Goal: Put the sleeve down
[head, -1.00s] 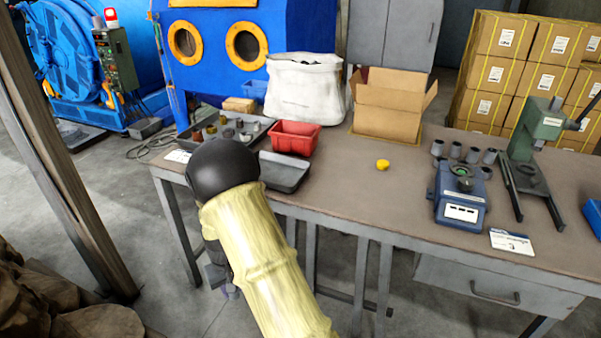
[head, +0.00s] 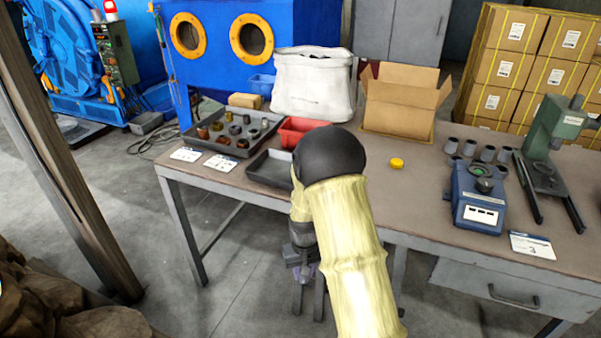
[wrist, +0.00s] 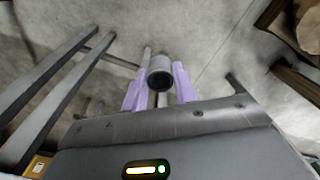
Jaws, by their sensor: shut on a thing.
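A grey hollow sleeve (wrist: 160,76) shows in the wrist view between the two purple fingers of my gripper (wrist: 159,88), which is shut on it. The open end of the sleeve faces the camera, with grey floor behind it. In the head view my gripper (head: 306,272) hangs low in front of the table's front edge, below the tabletop. The sleeve cannot be made out there. Several other grey sleeves (head: 469,148) stand upright on the table (head: 400,205) at the right, behind a blue device with a display (head: 478,205).
A dark tray of small brown and grey parts (head: 190,140), a red bin (head: 292,128) and a shallow grey tray (head: 268,170) are at the left. A white sack (head: 312,88) and an open carton (head: 400,105) stand behind. A green press (head: 550,140) stands right. The table's middle is mostly clear.

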